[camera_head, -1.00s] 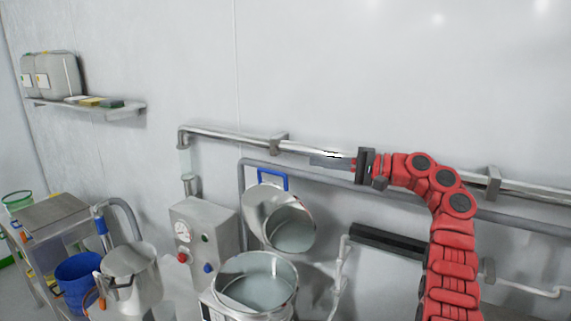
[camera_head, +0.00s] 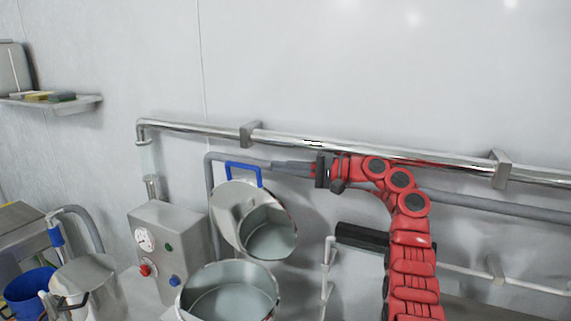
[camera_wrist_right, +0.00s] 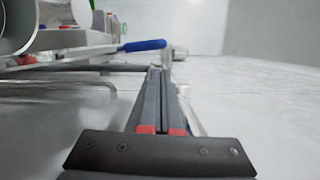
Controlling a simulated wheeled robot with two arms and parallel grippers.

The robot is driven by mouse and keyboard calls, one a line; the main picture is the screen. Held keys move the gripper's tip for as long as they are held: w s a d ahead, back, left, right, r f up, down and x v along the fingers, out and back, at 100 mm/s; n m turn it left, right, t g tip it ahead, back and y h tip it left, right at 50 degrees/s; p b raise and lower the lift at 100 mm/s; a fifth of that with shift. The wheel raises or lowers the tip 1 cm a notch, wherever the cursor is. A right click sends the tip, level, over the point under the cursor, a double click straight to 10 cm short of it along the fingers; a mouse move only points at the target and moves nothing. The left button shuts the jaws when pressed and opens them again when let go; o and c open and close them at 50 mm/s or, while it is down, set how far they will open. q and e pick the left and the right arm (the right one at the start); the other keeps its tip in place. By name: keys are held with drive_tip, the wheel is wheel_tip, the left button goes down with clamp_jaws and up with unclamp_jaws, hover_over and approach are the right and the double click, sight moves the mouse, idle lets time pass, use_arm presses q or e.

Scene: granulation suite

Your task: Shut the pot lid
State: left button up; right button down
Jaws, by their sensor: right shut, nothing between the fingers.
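The metal pot (camera_head: 228,292) stands open at the bottom middle of the head view, its round mouth showing. Its lid (camera_head: 226,207) stands raised behind the pot, tilted back toward the wall. A blue handle (camera_head: 244,166) sits on the lid's top edge; it also shows in the right wrist view as a blue bar (camera_wrist_right: 143,45). My right gripper (camera_head: 273,165) is shut and empty, its fingers pointing left. In the head view the fingertips are close to the handle's right side; I cannot tell whether they touch it. My left gripper is out of view.
A steel pipe (camera_head: 350,150) and a grey pipe run along the wall behind my right arm. A control box (camera_head: 168,245) with a gauge stands left of the pot. A metal jug (camera_head: 88,285) and a blue bucket (camera_head: 28,292) are at the lower left.

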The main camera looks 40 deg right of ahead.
drive_tip(key=p+x, duration=0.2)
drive_tip(key=x, duration=0.4)
drive_tip(key=shift+w+a, duration=0.2)
drive_tip(key=shift+a, duration=0.05)
